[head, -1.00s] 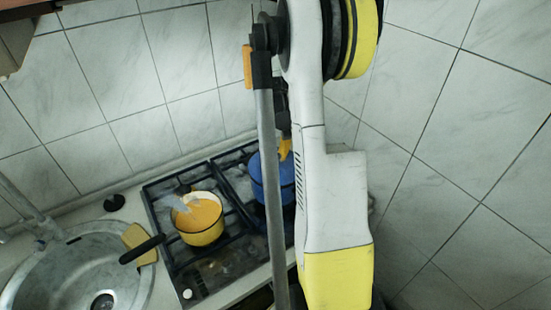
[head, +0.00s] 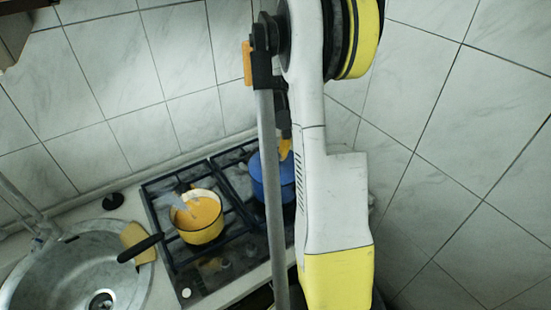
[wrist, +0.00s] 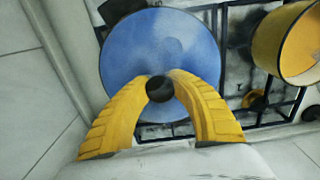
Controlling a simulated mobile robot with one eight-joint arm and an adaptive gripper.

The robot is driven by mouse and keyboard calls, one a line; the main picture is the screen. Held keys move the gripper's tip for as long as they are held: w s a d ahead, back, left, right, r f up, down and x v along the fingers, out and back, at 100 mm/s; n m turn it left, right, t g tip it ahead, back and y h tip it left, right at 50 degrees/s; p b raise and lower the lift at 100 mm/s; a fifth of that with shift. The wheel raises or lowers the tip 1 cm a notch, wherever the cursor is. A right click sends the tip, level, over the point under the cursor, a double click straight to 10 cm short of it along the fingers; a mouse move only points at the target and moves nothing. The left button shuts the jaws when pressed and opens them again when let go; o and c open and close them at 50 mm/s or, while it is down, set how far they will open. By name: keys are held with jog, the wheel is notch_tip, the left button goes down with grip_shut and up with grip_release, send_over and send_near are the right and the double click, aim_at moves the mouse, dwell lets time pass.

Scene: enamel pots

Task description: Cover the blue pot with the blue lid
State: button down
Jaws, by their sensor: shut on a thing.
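The blue lid (wrist: 160,48) fills the upper middle of the wrist view, seen from above. My gripper (wrist: 160,86) has its yellow fingers closed around the lid's black knob. In the head view the blue pot (head: 258,180) stands on the right part of the stove, partly hidden behind my arm. A yellow finger of my gripper (head: 285,148) shows just above it. The lid hides the pot in the wrist view, and my arm covers the rim in the head view, so I cannot tell whether lid and pot touch.
A yellow pot (head: 202,232) stands on the stove (head: 180,270) to the left, and close to the lid's right in the wrist view (wrist: 290,40). A sink (head: 60,270) with a black-handled thing (head: 140,248) at its edge lies further left. Tiled walls stand behind and right.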

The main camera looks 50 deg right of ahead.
jog(key=c, duration=1.2)
grip_release()
notch_tip(320, 180, up, 12)
jog(key=shift+f, duration=0.1)
jog(key=shift+a, duration=0.15)
